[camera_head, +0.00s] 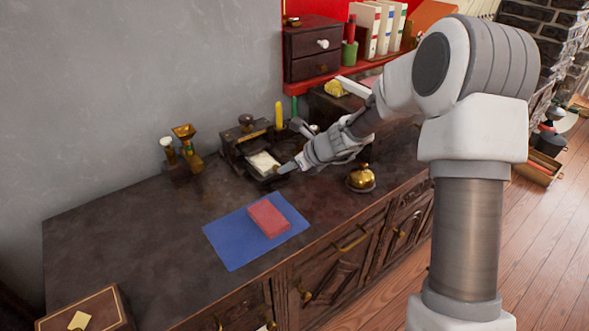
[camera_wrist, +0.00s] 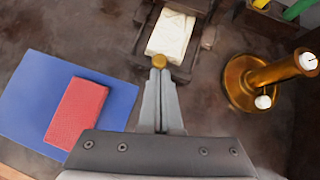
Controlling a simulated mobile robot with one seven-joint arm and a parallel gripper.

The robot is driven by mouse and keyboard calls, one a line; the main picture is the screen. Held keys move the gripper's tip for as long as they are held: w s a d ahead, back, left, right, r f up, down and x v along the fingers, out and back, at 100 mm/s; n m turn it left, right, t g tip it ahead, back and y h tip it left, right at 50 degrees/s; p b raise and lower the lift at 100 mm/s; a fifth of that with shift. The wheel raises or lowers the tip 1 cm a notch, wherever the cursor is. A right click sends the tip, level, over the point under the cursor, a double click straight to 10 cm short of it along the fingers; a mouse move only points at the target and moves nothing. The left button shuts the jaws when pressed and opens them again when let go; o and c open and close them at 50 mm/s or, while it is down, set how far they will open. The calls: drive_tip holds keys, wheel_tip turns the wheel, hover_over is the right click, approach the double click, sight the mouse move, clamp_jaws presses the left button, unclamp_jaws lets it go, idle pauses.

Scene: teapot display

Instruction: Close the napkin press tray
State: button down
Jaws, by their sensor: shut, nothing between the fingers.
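The napkin press (camera_head: 247,134) is a dark wooden frame with a knob on top, standing near the wall. Its tray (camera_head: 275,177) sticks out at the front, with white napkins (camera_head: 263,160) lying in it. In the wrist view the napkins (camera_wrist: 171,34) lie just beyond a small brass knob (camera_wrist: 158,61) at the tray's front. My gripper (camera_head: 281,170) is shut and empty. Its fingertips (camera_wrist: 159,75) are at the knob and look very close to it; I cannot tell whether they touch.
A blue mat (camera_head: 223,240) with a red block (camera_head: 268,218) lies in front of the press. A brass bell (camera_head: 361,179) stands to the right. A brass grinder-like object (camera_head: 187,146) stands left of the press.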

drive_tip(key=w+a+p, duration=0.1)
drive_tip(key=w, duration=0.1)
drive_tip(key=w+a+p, duration=0.3)
drive_tip(key=w+p, duration=0.1)
drive_tip(key=shift+w+a+r, duration=0.1)
drive_tip(key=shift+w+a, duration=0.15)
drive_tip(key=shift+a, duration=0.05)
drive_tip(key=shift+d, duration=0.1)
